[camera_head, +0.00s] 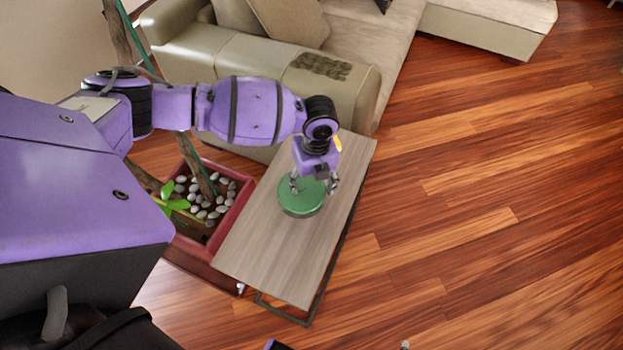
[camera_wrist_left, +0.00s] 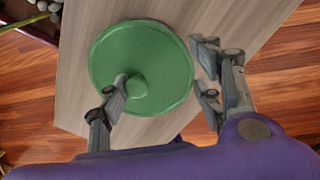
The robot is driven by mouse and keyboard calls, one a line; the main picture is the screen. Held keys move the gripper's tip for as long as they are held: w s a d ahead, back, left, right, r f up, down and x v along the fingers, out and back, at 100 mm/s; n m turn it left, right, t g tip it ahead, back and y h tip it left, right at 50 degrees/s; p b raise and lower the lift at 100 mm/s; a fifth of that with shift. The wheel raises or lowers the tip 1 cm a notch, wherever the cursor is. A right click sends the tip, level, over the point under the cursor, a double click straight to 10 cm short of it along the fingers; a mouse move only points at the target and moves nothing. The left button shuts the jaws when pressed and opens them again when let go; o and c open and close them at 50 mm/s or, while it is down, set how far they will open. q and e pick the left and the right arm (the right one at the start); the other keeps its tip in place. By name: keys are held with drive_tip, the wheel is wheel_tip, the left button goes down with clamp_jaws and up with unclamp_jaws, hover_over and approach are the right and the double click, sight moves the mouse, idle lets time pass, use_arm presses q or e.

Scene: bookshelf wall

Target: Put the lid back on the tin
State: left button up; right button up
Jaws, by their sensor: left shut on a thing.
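A round green lid (camera_head: 301,204) with a small green knob is over the grey wood-grain side table (camera_head: 262,235), near its middle. In the left wrist view the lid (camera_wrist_left: 150,57) fills the upper middle, with one finger over it beside the knob and the other at its right edge. My left gripper (camera_head: 314,184) is directly above the lid, pointing down, and is shut on it; the exact contact is hard to see. My right gripper is not in view.
A red planter (camera_head: 228,217) with pebbles and a trunk stands left of the table. A beige sofa (camera_head: 330,84) stands behind it. The tabletop around the lid is bare, and the wooden floor at right is open.

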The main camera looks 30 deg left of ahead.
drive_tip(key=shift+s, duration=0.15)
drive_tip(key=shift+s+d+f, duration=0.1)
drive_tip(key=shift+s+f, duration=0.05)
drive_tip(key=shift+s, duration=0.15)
use_arm(q)
drive_tip(key=shift+a, duration=0.1)
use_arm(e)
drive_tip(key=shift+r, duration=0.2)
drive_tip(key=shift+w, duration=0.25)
use_arm(q)
drive_tip(key=shift+r, duration=0.1)
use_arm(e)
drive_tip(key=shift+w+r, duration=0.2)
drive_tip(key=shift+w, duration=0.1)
use_arm(q)
drive_tip(key=shift+p, duration=0.3)
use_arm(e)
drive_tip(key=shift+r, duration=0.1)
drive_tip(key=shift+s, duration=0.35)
